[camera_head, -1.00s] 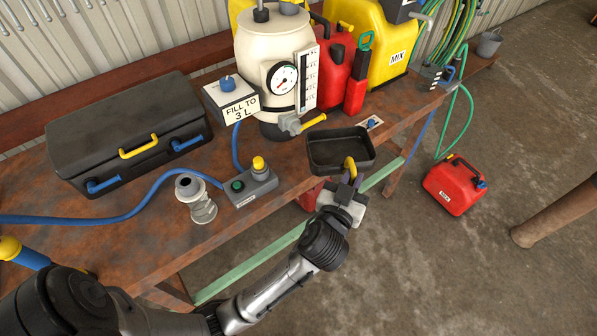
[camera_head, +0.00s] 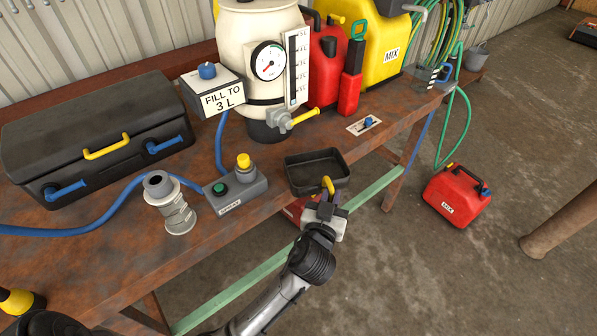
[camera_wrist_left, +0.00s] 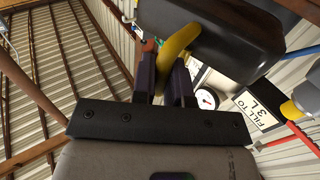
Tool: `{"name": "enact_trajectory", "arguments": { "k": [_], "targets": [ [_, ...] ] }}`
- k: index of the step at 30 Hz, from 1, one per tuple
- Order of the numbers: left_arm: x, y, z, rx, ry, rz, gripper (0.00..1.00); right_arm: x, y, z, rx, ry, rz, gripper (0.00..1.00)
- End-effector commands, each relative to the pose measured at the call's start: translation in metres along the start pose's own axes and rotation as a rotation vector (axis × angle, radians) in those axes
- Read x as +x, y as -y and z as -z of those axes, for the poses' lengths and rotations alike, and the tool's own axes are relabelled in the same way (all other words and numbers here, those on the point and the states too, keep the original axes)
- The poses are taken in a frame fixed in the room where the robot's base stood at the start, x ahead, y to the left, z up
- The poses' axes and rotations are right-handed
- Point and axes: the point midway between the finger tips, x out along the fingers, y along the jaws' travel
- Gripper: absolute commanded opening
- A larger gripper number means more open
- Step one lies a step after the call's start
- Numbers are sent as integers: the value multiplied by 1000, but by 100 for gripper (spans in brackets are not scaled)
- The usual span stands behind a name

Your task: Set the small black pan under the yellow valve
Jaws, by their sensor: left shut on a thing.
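The small black pan (camera_head: 302,183) is a shallow rectangular tray with a yellow handle (camera_head: 328,184). My left gripper (camera_head: 326,197) is shut on this handle and holds the pan at the bench's front edge; I cannot tell whether it touches the bench. The yellow valve (camera_head: 304,117) sticks out low on the cream tank (camera_head: 262,30), above and behind the pan in the head view. In the left wrist view the fingers (camera_wrist_left: 163,82) clasp the yellow handle (camera_wrist_left: 176,45), with the pan's dark underside (camera_wrist_left: 230,35) above. My right gripper is not in view.
A grey switch box (camera_head: 236,190) and a metal fitting (camera_head: 172,205) stand left of the pan. A black toolbox (camera_head: 90,125) lies further left. A label with a blue knob (camera_head: 365,124) is behind right. Red (camera_head: 328,60) and yellow (camera_head: 362,45) containers stand behind.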

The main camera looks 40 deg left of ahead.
Motion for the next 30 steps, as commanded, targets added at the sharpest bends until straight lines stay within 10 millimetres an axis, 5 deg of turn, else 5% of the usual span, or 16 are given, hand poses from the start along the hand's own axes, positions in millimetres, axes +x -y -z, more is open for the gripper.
{"name": "enact_trajectory", "arguments": {
  "k": [9, 25, 30],
  "targets": [
    [36, 55, 0, 4, -3, 1, 0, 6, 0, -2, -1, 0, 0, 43],
    [65, 98, 0, 4, -3, 1, 0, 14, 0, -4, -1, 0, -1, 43],
    [64, 97, -15, 1, 0, -1, 0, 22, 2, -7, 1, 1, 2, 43]
  ]
}}
